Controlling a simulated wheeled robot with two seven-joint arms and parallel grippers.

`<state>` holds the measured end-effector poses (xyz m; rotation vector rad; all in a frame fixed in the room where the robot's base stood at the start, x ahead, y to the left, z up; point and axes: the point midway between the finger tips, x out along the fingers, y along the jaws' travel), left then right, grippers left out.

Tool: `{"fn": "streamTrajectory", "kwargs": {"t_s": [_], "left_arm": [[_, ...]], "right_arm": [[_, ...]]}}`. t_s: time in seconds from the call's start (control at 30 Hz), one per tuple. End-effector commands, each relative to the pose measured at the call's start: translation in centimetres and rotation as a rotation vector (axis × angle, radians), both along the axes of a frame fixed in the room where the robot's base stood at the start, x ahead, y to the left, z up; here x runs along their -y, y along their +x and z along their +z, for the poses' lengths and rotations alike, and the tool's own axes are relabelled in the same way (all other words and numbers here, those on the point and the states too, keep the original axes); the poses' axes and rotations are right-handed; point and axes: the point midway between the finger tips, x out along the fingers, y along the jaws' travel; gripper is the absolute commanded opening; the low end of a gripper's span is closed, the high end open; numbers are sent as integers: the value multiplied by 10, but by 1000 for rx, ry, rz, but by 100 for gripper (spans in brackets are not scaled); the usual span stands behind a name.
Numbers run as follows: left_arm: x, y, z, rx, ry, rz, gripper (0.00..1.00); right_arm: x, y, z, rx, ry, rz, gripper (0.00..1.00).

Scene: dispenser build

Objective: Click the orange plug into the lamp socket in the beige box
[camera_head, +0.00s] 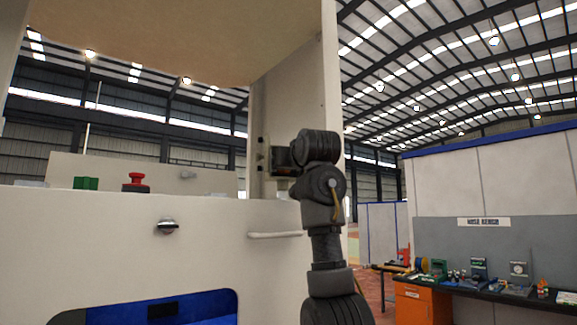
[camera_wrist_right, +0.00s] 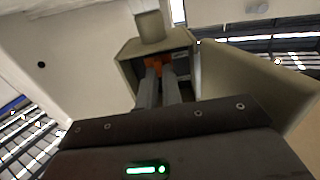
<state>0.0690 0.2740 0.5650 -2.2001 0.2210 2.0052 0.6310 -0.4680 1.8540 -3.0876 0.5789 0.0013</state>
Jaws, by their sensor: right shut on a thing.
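The beige box (camera_wrist_right: 185,40) is mounted on the pale panel, with its open side facing my right wrist camera. In the head view the box (camera_head: 262,160) is partly hidden by my right wrist. My right gripper (camera_wrist_right: 160,74) has both fingers inside the box opening. It is shut on the orange plug (camera_wrist_right: 153,62), of which only a little shows at the fingertips. The lamp socket is hidden behind the plug and fingers, so I cannot tell whether the plug is seated in it. My left gripper is not in view.
A large cream machine body (camera_head: 100,240) fills the left, with a red knob (camera_head: 136,182), a green block (camera_head: 86,183) and a pale handle (camera_head: 275,235). A side wall (camera_wrist_right: 245,85) stands close to the right of the box. A cluttered workbench (camera_head: 480,288) stands far right.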

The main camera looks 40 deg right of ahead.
Motion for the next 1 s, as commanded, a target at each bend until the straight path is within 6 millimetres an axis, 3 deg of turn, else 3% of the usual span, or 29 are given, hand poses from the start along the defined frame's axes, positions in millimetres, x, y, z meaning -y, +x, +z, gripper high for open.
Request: {"fn": "streamTrajectory", "kwargs": {"t_s": [0.17,0.2,0.37,0.57,0.73,1.0], "left_arm": [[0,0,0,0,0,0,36],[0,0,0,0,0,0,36],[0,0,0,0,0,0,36],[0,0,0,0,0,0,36],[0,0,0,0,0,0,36],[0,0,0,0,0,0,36]], "right_arm": [[0,-1,2,4,-1,0,0],[0,-1,2,4,-1,0,9],[0,-1,1,3,0,0,30],[0,0,1,3,-1,0,32],[0,0,1,2,-1,0,53],[0,0,1,2,-1,0,54]]}}
